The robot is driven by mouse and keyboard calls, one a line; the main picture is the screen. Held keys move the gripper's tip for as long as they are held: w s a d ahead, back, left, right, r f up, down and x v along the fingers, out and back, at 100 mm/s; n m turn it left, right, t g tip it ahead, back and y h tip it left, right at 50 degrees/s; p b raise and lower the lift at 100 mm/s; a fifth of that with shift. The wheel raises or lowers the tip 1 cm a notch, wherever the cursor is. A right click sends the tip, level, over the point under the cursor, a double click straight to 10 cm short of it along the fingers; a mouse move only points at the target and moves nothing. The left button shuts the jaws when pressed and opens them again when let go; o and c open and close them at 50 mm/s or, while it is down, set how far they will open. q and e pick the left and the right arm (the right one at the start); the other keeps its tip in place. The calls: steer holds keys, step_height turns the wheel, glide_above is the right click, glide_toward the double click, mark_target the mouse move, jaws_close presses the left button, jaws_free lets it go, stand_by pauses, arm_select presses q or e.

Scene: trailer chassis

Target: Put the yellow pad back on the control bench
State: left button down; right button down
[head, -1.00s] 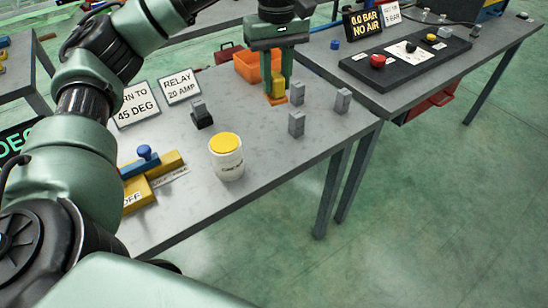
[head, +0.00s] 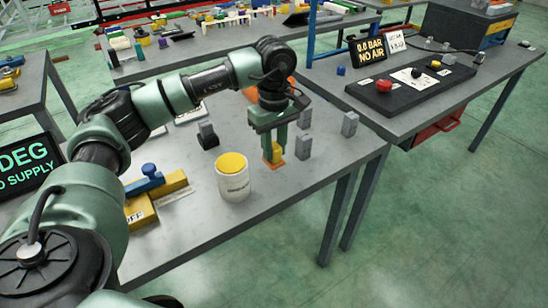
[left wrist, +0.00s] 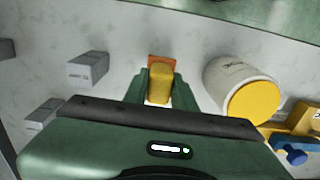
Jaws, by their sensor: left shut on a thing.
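The yellow pad (head: 277,153) has an orange plate at its bottom end. My left gripper (head: 271,150) points down over the near grey bench (head: 225,219) and is shut on the pad. In the left wrist view the pad (left wrist: 160,86) sits between the green fingers (left wrist: 160,90), with the orange plate (left wrist: 165,61) beyond the tips. I cannot tell whether the plate touches the bench top. A second bench (head: 425,111) at the right carries a black control panel (head: 400,99). My right gripper is out of view.
A white tub (head: 234,185) with a yellow lid stands left of the gripper. Several small grey blocks (head: 303,146) stand close by on its right. A blue and yellow fixture (head: 155,183) lies further left. An orange bin (head: 294,92) is partly hidden behind my arm.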

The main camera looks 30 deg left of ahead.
mark_target(274, 160)
arm_select(q)
step_height(274, 160, down, 4)
steer(key=shift+r, duration=0.2)
steer(key=shift+f, duration=0.1)
steer(key=c, duration=1.1)
jaws_free()
steer(key=shift+f, duration=0.1)
steer(key=shift+c, duration=0.2)
steer(key=shift+r, duration=0.35)
step_height(274, 160, up, 12)
steer(key=shift+f+b, duration=0.2)
steer(key=shift+b, duration=0.45)
